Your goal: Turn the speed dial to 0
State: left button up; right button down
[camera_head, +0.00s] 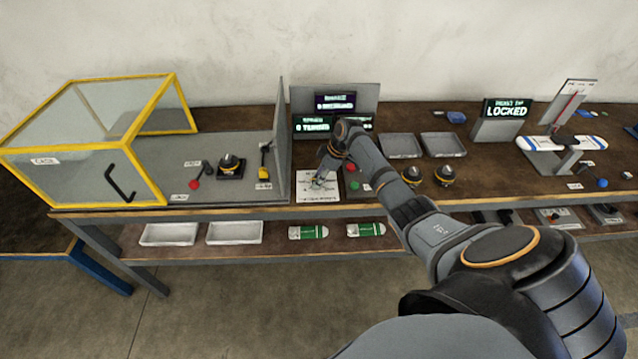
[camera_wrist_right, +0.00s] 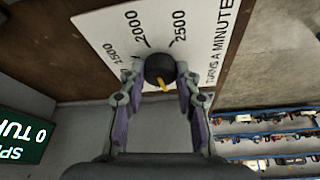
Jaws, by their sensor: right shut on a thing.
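The speed dial (camera_wrist_right: 157,68) is a dark round knob with a yellow pointer, set on a white plate (camera_wrist_right: 108,27) marked with numbers, among them 1500 and 2500, and "TURNS A MINUTE". In the right wrist view the pointer aims down and slightly right, away from those numbers. The 0 mark is not visible. My right gripper (camera_wrist_right: 161,79) is shut on the dial, one finger on each side. In the head view my right gripper (camera_head: 321,180) covers the dial above its white plate (camera_head: 306,196). My left gripper is out of view.
A green-lit screen (camera_head: 313,125) behind the dial shows a 0. A grey wall (camera_head: 281,150) and a yellow-framed case (camera_head: 70,150) stand to the left. Red and green buttons (camera_head: 353,186) lie right of the dial. Grey trays (camera_head: 443,146) sit farther right.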

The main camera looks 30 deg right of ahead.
jog(key=n+b, duration=0.1)
jog(key=n+g+b, duration=0.1)
jog(key=b, duration=0.1)
jog(key=n+b, duration=0.1)
jog(key=n, duration=0.1)
jog(key=shift+w+d+f+y, duration=0.15)
jog(key=shift+f+y, duration=0.1)
jog(key=shift+y, duration=0.15)
jog(key=shift+r+n+g+b, duration=0.2)
jog(key=shift+n+g+b, duration=0.4)
jog(key=shift+n+b, duration=0.55)
jog(key=c, duration=2.1)
grip_release()
grip_shut()
jog(key=o, duration=1.1)
grip_release()
jog(key=shift+o, duration=0.2)
jog(key=shift+r, duration=0.1)
jog(key=v, duration=1.1)
jog(key=shift+d+r, duration=0.25)
jog(key=shift+r, duration=0.1)
